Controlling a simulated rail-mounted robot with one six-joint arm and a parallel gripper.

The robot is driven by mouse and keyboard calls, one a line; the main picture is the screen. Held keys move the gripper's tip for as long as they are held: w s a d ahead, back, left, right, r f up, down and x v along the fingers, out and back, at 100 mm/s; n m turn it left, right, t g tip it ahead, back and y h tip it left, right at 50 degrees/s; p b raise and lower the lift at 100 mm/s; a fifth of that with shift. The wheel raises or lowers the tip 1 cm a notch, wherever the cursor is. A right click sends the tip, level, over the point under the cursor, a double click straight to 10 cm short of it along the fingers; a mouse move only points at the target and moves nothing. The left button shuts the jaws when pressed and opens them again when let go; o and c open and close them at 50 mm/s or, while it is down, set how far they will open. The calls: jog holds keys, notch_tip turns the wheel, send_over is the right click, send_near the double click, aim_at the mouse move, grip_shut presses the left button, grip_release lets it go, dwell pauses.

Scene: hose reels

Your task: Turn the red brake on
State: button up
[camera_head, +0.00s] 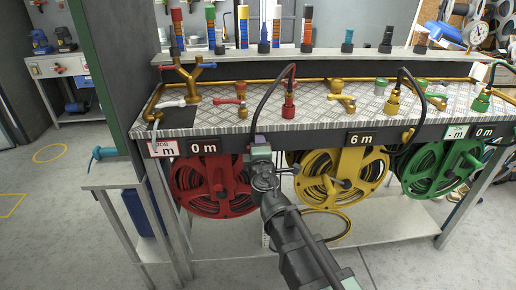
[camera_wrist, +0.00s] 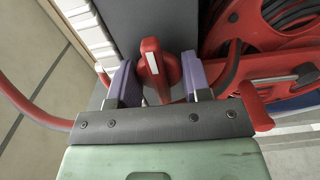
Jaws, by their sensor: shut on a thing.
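The red brake knob (camera_wrist: 155,65), with a white stripe on its face, sits between the two purple pads of my gripper (camera_wrist: 159,80) in the wrist view. The pads stand on both sides of it and are shut on it. In the head view my gripper (camera_head: 262,150) is at the front edge of the bench, just right of the red hose reel (camera_head: 185,190), and hides the knob. The red reel also shows at the upper right of the wrist view (camera_wrist: 222,38). Its display (camera_head: 204,148) reads 0 m.
A yellow reel (camera_head: 318,182) with a 6 m display (camera_head: 360,139) hangs to the right, and a green reel (camera_head: 411,178) beyond it. A red hose (camera_wrist: 40,112) curves around the left of my gripper. Valves and hose couplings stand on the metal bench top (camera_head: 315,122).

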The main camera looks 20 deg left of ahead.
jog(key=o, duration=0.8)
jog(key=shift+o, duration=0.2)
jog(key=v, duration=1.1)
jog(key=shift+w, duration=0.1)
